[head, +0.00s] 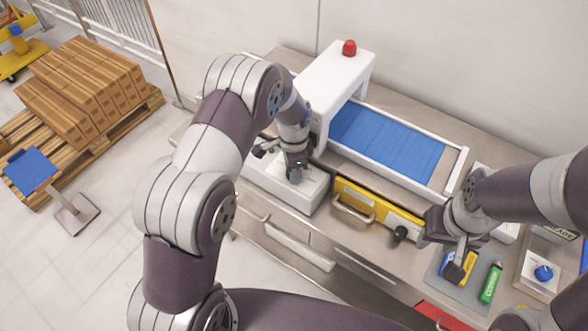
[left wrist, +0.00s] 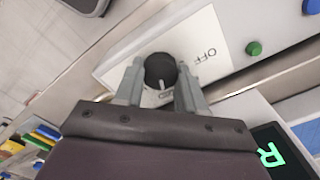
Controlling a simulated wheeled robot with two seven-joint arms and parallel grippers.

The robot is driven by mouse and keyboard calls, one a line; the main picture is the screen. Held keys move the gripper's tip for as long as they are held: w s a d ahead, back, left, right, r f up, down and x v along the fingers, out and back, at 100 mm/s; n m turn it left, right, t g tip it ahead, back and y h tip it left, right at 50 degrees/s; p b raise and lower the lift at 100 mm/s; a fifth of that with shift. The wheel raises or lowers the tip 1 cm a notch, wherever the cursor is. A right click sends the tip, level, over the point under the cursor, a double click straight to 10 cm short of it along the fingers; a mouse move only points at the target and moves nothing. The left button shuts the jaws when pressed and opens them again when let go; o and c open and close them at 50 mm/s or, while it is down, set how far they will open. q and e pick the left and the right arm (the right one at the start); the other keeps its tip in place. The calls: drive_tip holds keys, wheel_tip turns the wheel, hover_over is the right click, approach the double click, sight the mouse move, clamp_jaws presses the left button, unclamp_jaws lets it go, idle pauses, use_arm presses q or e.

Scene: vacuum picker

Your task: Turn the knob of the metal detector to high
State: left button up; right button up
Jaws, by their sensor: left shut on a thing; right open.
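The metal detector is a white arch (head: 318,78) with a red lamp (head: 349,48) over a blue conveyor belt. Its white control box (head: 270,178) stands in front of the arch. My left gripper (head: 294,172) reaches down onto this box. In the left wrist view, my left gripper (left wrist: 160,88) is shut on a round black knob (left wrist: 160,67) with a white pointer mark. The word OFF is printed beside the knob; other labels are hidden by the fingers. My right gripper (head: 460,258) is open above a grey mat (head: 440,274), near a blue and yellow item (head: 468,266).
In the left wrist view, a green button (left wrist: 254,48) and dark display (left wrist: 283,150) show. Pallet boxes (head: 85,85) stand left.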

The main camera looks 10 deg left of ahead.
use_arm(q)
drive_tip(key=m+b, duration=0.1)
drive_tip(key=m, duration=0.4)
drive_tip(key=shift+w+r, duration=0.15)
drive_tip(key=shift+r+m, duration=0.1)
drive_tip(key=shift+m, duration=1.9)
drive_tip(key=shift+w, duration=0.1)
drive_tip(key=o, duration=1)
drive_tip(key=shift+o, duration=0.2)
drive_tip(key=shift+s+a+b, duration=0.15)
drive_tip(key=shift+s+b, duration=0.05)
drive_tip(key=shift+b, duration=0.1)
